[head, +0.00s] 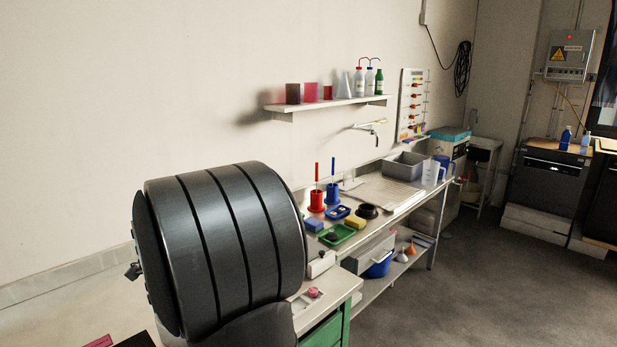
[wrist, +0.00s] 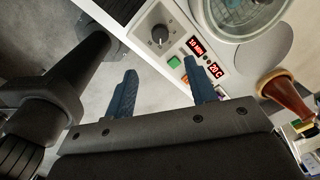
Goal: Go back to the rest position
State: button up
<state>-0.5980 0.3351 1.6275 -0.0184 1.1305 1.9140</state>
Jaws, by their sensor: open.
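My gripper (wrist: 160,66) shows in the wrist view, with its two blue fingers wide apart and nothing between them. Beyond the fingertips is the white front panel of the drying oven (wrist: 145,22). The panel carries a black knob (wrist: 159,36), red lit displays (wrist: 205,67), a green button (wrist: 174,62) and a small red button. A round glass window (wrist: 240,12) lies at the top, cut by the frame edge. The fingers appear apart from the panel. In the head view I see neither the gripper nor the oven.
A brown tapered vessel (wrist: 285,95) stands at the right in the wrist view. In the head view, a steel sink bench (head: 385,192) holds colored holders, a green tray (head: 337,236) and a grey basin (head: 404,165). A wall shelf (head: 325,105) holds bottles. The floor at right is clear.

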jog(key=f, duration=1.2)
jog(key=shift+w+f, duration=0.15)
jog(key=shift+w, duration=0.15)
jog(key=shift+w+a+f, duration=0.1)
jog(key=shift+f, duration=0.15)
jog(key=n, duration=0.4)
jog(key=shift+r+n, duration=0.1)
jog(key=shift+n, duration=0.3)
jog(key=n, duration=0.9)
jog(key=shift+g, duration=0.3)
jog(key=shift+n, duration=1.8)
